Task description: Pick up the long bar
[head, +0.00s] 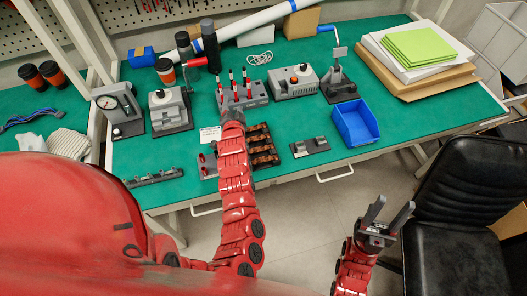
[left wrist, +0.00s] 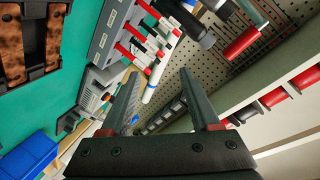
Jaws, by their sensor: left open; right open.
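Several copper bars (head: 263,149) sit in a black rack at the front middle of the green table. Part of the rack and its copper pieces (left wrist: 12,45) shows at the upper left of the left wrist view. I cannot tell which one is the long bar. My left arm reaches over the table just left of the rack. Its gripper is mostly hidden in the head view; in the left wrist view my left gripper (left wrist: 159,75) is open and empty, aimed toward the pegboard. My right gripper (head: 388,212) is open and empty, off the table's front edge.
A grey block with red-and-white upright tools (head: 241,92) stands just behind my left gripper. A blue bin (head: 355,123) is right of the rack, and a small grey fixture (head: 310,147) lies between. Boxes with green sheets (head: 418,47) are at the right back. A black chair (head: 465,200) stands right.

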